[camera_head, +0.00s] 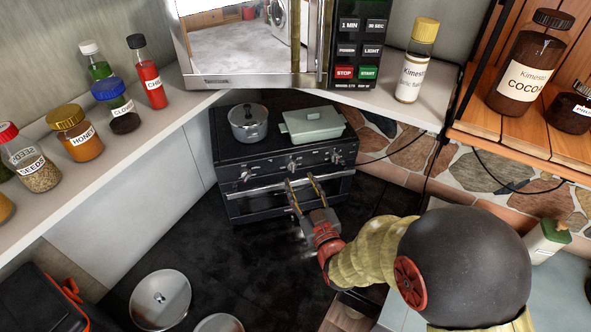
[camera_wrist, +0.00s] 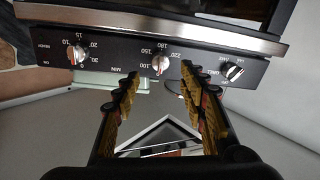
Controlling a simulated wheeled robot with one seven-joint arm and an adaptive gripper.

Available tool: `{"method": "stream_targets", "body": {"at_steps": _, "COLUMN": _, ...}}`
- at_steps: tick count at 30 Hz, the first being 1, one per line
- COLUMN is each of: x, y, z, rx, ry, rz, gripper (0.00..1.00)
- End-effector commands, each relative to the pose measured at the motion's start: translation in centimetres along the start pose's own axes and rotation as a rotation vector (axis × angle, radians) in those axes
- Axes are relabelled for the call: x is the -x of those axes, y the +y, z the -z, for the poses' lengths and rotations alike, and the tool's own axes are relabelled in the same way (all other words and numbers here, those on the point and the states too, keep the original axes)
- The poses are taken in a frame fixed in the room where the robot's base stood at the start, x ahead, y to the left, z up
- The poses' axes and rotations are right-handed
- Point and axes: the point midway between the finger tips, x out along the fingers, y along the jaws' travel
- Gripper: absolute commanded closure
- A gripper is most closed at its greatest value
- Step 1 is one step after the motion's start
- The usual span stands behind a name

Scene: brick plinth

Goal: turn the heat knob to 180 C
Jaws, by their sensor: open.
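The black stove (camera_head: 285,150) stands against the back wall with three knobs along its front panel. The middle one is the heat knob (camera_head: 293,166); in the wrist view the silver knob (camera_wrist: 160,63) sits among temperature numbers such as 100, 150 and 220, which appear upside down. Its exact setting is too small to read. My gripper (camera_head: 301,180) is open and empty in front of the panel, just below the knob. In the wrist view its two fingers (camera_wrist: 160,76) spread to either side of the knob, apparently short of it.
A timer knob (camera_wrist: 77,54) and another knob (camera_wrist: 233,71) flank the heat knob. The oven handle (camera_head: 265,188) runs below the panel. A pot (camera_head: 248,124) and a pale green lidded dish (camera_head: 312,125) stand on top. Dark floor is open left of my arm.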

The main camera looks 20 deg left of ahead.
Motion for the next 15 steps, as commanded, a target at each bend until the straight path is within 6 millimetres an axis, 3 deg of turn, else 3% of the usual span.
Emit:
{"method": "stream_targets", "body": {"at_steps": 9, "x": -4.7, "y": 0.0, "z": 0.0, "rx": -0.001, "ry": -0.002, "rz": 0.001, "gripper": 0.58}}
{"method": "stream_targets", "body": {"at_steps": 15, "x": -6.1, "y": 0.0, "z": -0.1, "rx": -0.001, "ry": -0.002, "rz": 0.001, "gripper": 0.58}}
